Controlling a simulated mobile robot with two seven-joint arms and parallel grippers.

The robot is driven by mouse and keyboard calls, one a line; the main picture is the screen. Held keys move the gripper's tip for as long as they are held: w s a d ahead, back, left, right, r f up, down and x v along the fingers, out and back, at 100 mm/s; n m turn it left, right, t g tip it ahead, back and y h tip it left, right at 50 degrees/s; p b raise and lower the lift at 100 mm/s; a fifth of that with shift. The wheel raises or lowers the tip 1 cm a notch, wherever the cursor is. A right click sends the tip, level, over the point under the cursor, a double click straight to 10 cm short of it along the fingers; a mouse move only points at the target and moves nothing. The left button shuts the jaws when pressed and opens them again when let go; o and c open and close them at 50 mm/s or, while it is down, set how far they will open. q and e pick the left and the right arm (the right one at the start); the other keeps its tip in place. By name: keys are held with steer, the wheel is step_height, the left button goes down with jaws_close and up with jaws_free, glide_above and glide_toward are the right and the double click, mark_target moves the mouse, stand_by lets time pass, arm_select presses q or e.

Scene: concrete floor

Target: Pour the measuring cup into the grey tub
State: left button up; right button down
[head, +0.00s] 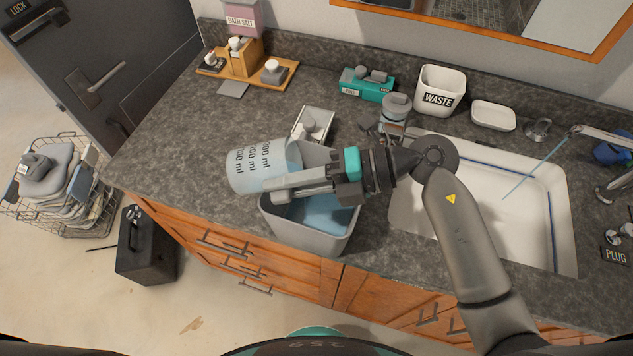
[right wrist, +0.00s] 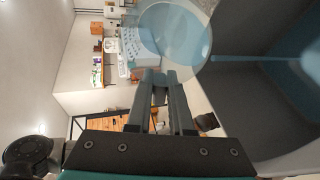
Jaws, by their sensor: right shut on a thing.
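The clear measuring cup (head: 255,166) with dark ml markings lies tipped on its side above the left rim of the grey tub (head: 308,234). My right gripper (head: 272,184) is shut on the cup. The tub stands at the counter's front edge, left of the sink, with blue liquid (head: 322,214) inside. In the right wrist view the cup (right wrist: 172,36) shows beyond my fingertips (right wrist: 165,78). A pale blue stream (right wrist: 262,58) runs from it into the dark interior of the tub (right wrist: 265,115). My left gripper is not in view.
The white sink (head: 480,215) lies right of the tub, with a thin stream from its faucet (head: 600,134). Behind are a soap dispenser (head: 396,108), a teal box (head: 366,84) and a waste bin (head: 440,90).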

steer(key=shift+w+d, duration=0.1)
steer(key=shift+d, duration=0.15)
steer(key=shift+d+y+b, duration=0.15)
steer(key=shift+y+b, duration=0.2)
steer(key=shift+y, duration=0.05)
steer(key=shift+d+r+y+b, duration=0.1)
steer(key=shift+d+y+b, duration=0.3)
steer(key=shift+b, duration=0.2)
stand_by(0.5)
steer(key=shift+d+f+y+b, duration=0.35)
steer(key=shift+f+y+b, duration=0.5)
steer(key=shift+b, duration=1.25)
steer(key=shift+d+r+y, duration=0.1)
steer(key=shift+r+y, duration=0.25)
steer(key=shift+r, duration=0.1)
